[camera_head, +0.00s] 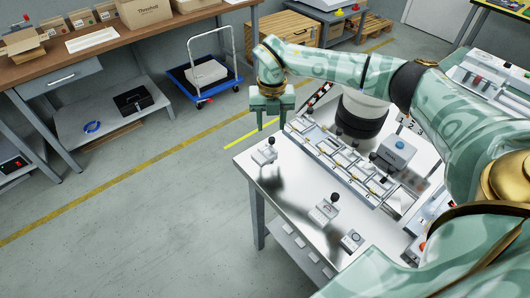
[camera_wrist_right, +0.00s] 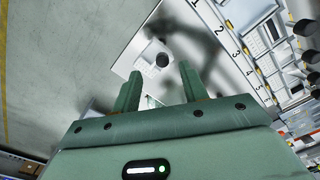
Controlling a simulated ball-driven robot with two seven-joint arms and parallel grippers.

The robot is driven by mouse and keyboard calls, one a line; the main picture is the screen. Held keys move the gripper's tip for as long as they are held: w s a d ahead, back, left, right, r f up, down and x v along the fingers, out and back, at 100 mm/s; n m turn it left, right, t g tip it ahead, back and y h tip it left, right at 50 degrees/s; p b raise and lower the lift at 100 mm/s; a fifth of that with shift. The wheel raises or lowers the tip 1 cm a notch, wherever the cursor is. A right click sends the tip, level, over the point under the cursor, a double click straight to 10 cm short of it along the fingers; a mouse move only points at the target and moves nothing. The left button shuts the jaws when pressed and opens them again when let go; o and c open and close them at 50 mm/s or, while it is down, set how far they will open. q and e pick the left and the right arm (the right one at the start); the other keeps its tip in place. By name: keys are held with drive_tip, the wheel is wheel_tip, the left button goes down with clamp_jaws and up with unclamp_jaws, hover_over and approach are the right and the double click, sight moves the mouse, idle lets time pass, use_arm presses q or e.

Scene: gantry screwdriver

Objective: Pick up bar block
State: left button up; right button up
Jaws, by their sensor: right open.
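A small light block with a dark knob (camera_head: 264,154) sits near the left corner of the metal table. It also shows in the right wrist view (camera_wrist_right: 153,54), just beyond my fingertips. A second knobbed block (camera_head: 324,210) and a low block with a dark round top (camera_head: 351,240) stand nearer the front edge. I cannot tell for sure which of these is the bar block. My right gripper (camera_head: 271,124) is open and empty, fingers pointing down, above the table's left corner. It also shows in the right wrist view (camera_wrist_right: 160,76). My left gripper is not in view.
A numbered row of trays (camera_head: 340,160) with knobbed parts runs along the metal table (camera_head: 290,200), right of my gripper. A blue-topped box (camera_head: 398,148) stands behind it. The table's left front area is mostly clear. A blue cart (camera_head: 205,78) stands on the floor.

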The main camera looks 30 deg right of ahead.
sight(272, 139)
drive_tip(key=shift+f, duration=0.7)
drive_tip(key=shift+s+f, duration=0.1)
drive_tip(key=shift+f, duration=0.2)
drive_tip(key=f+b, duration=0.1)
drive_tip(key=f, duration=0.2)
drive_tip(key=f+b, duration=0.1)
drive_tip(key=shift+s+f+b, duration=0.25)
drive_tip(key=shift+f+b, duration=0.05)
drive_tip(key=shift+f, duration=0.05)
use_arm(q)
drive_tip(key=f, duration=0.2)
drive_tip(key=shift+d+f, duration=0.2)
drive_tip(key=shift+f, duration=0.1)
use_arm(e)
drive_tip(key=shift+r, duration=0.2)
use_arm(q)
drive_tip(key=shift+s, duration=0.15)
use_arm(e)
clamp_jaws()
